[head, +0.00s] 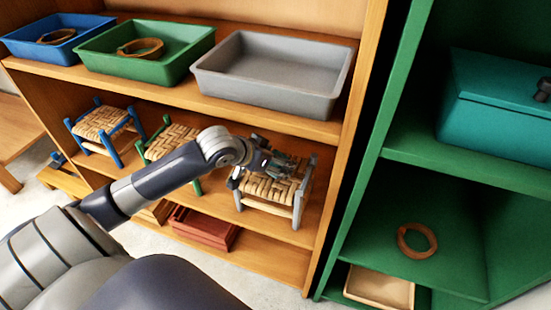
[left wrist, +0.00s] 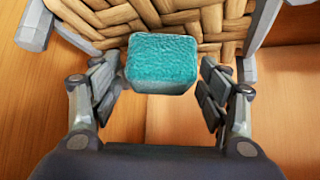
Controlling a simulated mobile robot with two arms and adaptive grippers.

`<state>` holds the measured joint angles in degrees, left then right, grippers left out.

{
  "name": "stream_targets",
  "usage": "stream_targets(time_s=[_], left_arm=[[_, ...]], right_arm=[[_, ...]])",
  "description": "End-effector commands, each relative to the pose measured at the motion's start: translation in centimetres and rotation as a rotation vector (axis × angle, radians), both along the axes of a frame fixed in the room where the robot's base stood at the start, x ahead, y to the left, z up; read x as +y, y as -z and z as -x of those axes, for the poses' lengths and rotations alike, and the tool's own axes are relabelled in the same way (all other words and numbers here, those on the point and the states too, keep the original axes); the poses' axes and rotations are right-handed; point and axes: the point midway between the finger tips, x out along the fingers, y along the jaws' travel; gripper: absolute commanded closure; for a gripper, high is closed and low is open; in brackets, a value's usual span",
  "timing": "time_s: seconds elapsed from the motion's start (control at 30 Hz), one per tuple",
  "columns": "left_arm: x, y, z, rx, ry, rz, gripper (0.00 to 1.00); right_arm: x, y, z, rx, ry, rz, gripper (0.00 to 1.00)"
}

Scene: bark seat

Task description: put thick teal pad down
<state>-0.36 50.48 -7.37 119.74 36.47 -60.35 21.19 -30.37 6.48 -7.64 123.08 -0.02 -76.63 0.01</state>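The thick teal pad (left wrist: 162,62) lies on the woven seat of the grey-legged stool (head: 270,188), near the seat's edge, in the left wrist view. My left gripper (left wrist: 161,85) has its fingers apart on either side of the pad, with a narrow gap showing at each side. In the head view my left gripper (head: 262,165) is over the grey stool and mostly hides the pad. The stool's woven seat (left wrist: 190,18) also shows in the left wrist view. My right gripper is not in view.
The stool stands on a wooden shelf beside green (head: 172,143) and blue (head: 103,124) stools. Above are grey (head: 275,105), green (head: 150,75) and blue (head: 40,52) trays; rings lie in the latter two. A green cabinet (head: 400,95) is at right.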

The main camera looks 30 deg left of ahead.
Motion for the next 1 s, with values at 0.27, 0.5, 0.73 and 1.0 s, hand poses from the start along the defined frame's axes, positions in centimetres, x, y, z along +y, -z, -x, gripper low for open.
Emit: stream_targets(time_s=[0.27, 0.5, 0.73, 1.0], left_arm=[[0.0, -0.2, 0.0, -0.001, 0.001, -0.001, 0.31], [0.3, -2.1, 1.8, 0.001, 0.001, -0.004, 0.31], [0.7, -4.9, 4.5, 0.002, 0.004, -0.004, 0.31], [1.1, -7.3, 7.0, 0.002, 0.0, 0.001, 0.31]], right_arm=[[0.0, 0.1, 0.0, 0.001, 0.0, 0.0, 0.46], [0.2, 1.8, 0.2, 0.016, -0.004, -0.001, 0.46], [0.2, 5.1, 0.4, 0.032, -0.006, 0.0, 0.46], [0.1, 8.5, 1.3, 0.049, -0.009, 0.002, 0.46]])
